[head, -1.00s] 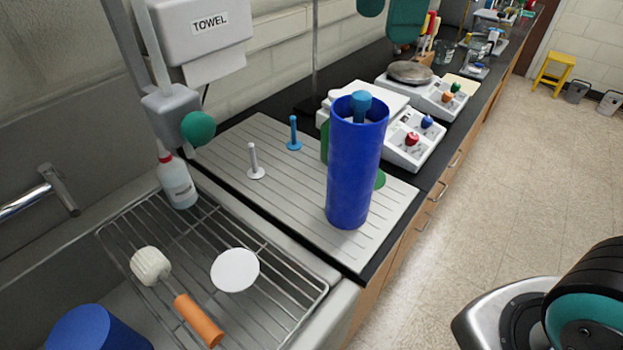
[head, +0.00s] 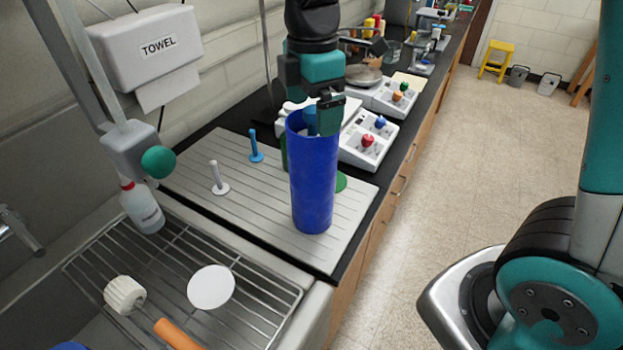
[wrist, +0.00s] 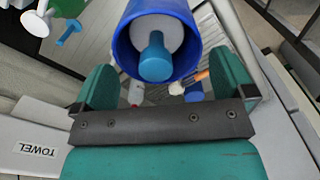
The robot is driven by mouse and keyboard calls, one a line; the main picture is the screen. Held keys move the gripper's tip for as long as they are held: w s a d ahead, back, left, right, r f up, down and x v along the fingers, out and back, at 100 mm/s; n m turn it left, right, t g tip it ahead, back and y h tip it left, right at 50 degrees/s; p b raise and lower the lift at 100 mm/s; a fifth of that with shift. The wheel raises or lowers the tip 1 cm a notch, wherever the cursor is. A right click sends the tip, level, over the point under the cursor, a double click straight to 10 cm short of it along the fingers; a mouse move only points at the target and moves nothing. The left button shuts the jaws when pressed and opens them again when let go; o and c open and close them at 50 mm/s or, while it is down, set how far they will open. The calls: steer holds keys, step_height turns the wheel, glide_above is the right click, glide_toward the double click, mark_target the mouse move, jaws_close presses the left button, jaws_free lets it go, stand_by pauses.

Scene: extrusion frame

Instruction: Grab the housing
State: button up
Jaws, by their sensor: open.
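The housing, a tall blue open-topped tube (head: 314,185), stands upright on the grey ribbed board. A blue peg on a white disc shows inside its top in the wrist view (wrist: 155,58). My gripper (head: 324,112) is at the housing's top rim. One finger overlaps the rim's right side in the head view; the other is hard to make out there. In the wrist view, the gripper's two green fingers (wrist: 163,82) are spread wide and empty. The housing's mouth (wrist: 128,42) lies just ahead of the gap between them. I cannot tell whether a finger touches it.
The ribbed board (head: 260,215) also bears a white peg (head: 217,180) and a blue peg (head: 256,147). A sink rack (head: 245,300) with a white disc and brush is in front. White instruments (head: 368,138) stand behind.

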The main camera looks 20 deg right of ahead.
mark_target(313, 126)
step_height(313, 126, down, 4)
steer(key=shift+d+f+p, duration=0.1)
steer(key=shift+f+p, duration=0.05)
steer(key=shift+p, duration=0.5)
steer(key=c, duration=1.2)
steer(key=shift+w, duration=0.1)
steer(key=shift+c, duration=0.2)
